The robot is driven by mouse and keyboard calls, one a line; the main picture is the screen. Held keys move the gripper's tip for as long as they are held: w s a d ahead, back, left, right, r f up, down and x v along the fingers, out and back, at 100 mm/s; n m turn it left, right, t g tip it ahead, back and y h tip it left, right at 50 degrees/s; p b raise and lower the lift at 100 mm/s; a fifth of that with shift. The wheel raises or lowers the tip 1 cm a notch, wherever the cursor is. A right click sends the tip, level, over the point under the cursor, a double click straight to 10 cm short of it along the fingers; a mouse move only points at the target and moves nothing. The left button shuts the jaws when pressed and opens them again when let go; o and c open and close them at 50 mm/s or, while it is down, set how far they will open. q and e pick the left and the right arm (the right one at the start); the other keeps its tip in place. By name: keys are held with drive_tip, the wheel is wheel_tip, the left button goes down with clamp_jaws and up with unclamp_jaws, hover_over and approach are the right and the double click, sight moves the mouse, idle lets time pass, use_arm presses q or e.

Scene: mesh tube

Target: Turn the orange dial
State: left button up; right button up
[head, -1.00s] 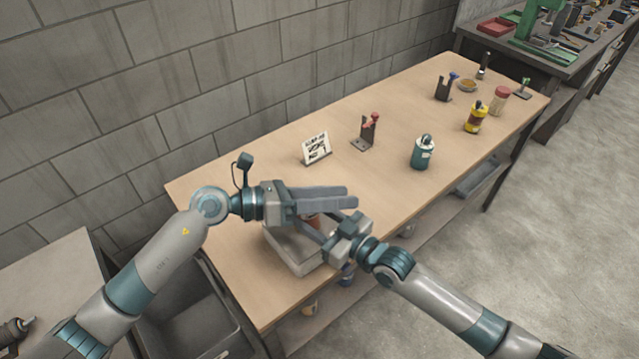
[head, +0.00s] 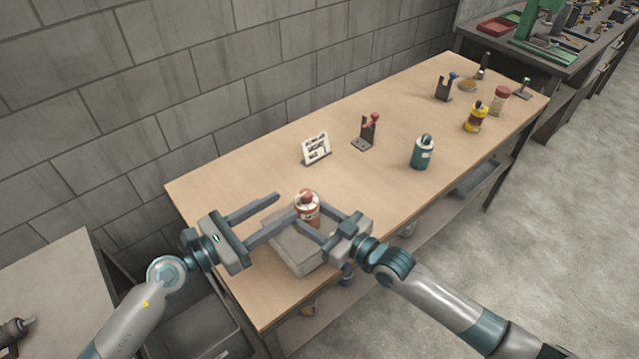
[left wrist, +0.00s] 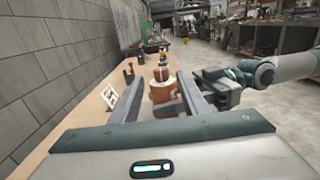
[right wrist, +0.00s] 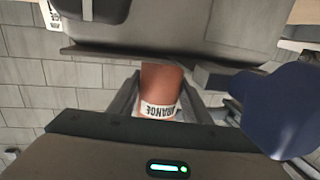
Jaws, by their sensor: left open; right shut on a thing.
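An orange bottle-shaped piece (head: 308,211) with an orange top (head: 306,194) and a white label stands upright over a grey tray (head: 298,262). In the right wrist view the label on the orange piece (right wrist: 162,82) reads ORANGE, upside down. I cannot tell which part is the dial. My right gripper (head: 320,220) is shut on its body from the right. My left gripper (head: 287,206) is open and empty to the left of the piece, its fingers pointing toward it. In the left wrist view the piece (left wrist: 163,92) shows between and beyond the open fingers.
Behind are a white sign card (head: 316,148), a stand with a red knob (head: 366,132) and a teal bottle (head: 422,153). A yellow bottle (head: 475,119) and a stand with a blue knob (head: 445,88) are farther right. The wooden table (head: 270,165) is clear between them.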

sight(306, 197)
use_arm(q)
drive_tip(key=x, duration=1.2)
idle(0.3)
clamp_jaws()
